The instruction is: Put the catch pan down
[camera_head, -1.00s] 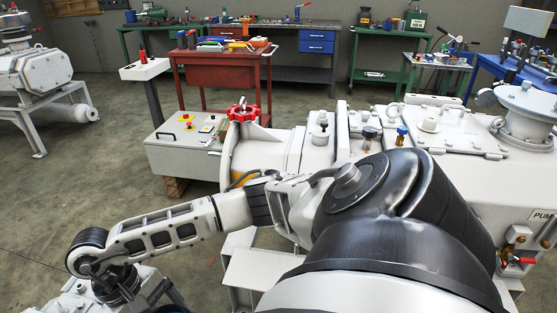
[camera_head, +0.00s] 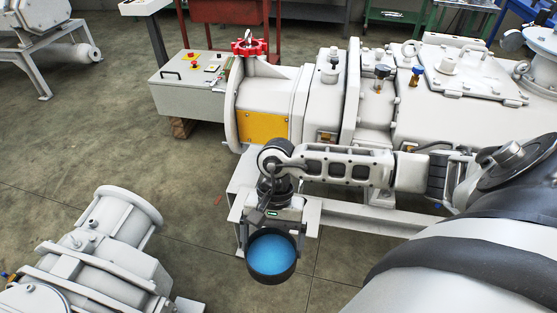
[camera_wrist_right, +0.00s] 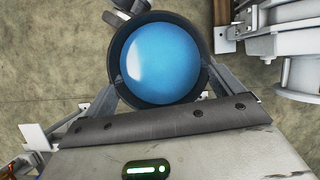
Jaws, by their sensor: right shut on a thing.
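The catch pan (camera_head: 271,254) is a round black pan with smooth blue showing inside its rim. It is in the lower middle of the head view, and at the top centre of the right wrist view (camera_wrist_right: 160,62). My right gripper (camera_head: 270,240) is shut on it, with one finger on each side of the rim. The pan is held with its open side toward the cameras, over the floor in front of the pump's frame. Its underside is hidden. My left gripper is not in view.
The large white pump (camera_head: 300,100) with a red handwheel (camera_head: 248,47) stands behind on a light frame (camera_head: 345,213). Another grey-white machine (camera_head: 110,255) lies at lower left. A control box (camera_head: 187,88) stands at back left. Concrete floor (camera_head: 90,150) is clear between them.

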